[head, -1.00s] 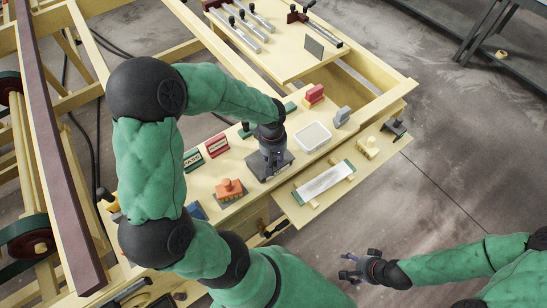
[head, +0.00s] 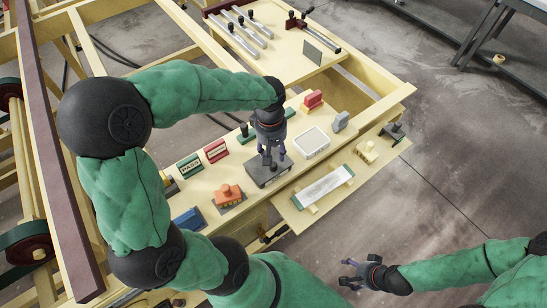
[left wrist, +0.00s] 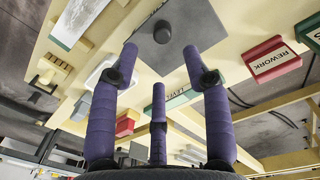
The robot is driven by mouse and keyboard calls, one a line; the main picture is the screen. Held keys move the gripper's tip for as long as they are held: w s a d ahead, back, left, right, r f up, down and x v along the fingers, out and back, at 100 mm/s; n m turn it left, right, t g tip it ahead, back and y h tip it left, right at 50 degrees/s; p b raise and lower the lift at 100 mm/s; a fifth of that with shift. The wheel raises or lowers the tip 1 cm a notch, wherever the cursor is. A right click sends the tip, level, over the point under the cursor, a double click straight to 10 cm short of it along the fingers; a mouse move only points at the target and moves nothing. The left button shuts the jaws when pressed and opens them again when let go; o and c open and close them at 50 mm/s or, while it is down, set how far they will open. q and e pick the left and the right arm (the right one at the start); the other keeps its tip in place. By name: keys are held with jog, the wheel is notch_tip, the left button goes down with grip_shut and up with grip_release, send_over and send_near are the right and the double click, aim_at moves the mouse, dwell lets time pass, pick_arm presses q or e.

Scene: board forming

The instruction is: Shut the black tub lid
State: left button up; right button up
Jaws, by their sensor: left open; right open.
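The black tub lid (head: 268,178) is a dark, flat square on the workbench. A round black knob (left wrist: 163,32) stands on the lid (left wrist: 196,24) in the left wrist view. My left gripper (head: 270,160) is over the lid in the head view, pointing down, with its fingers spread and nothing between them. In the left wrist view its purple fingers (left wrist: 160,70) are apart, with the knob beyond their tips. Whether the lid lies fully closed on a tub cannot be told. My right gripper (head: 350,273) is open and empty, off the bench at the lower right.
A white tray (head: 311,142) is right of the lid. An orange block (head: 229,195), a blue block (head: 188,217) and a red REWORK block (head: 216,150) are to the left. A white panel with green ends (head: 324,186) lies on the front shelf.

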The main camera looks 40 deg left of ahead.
pick_arm(q)
jog(key=shift+r, duration=1.55)
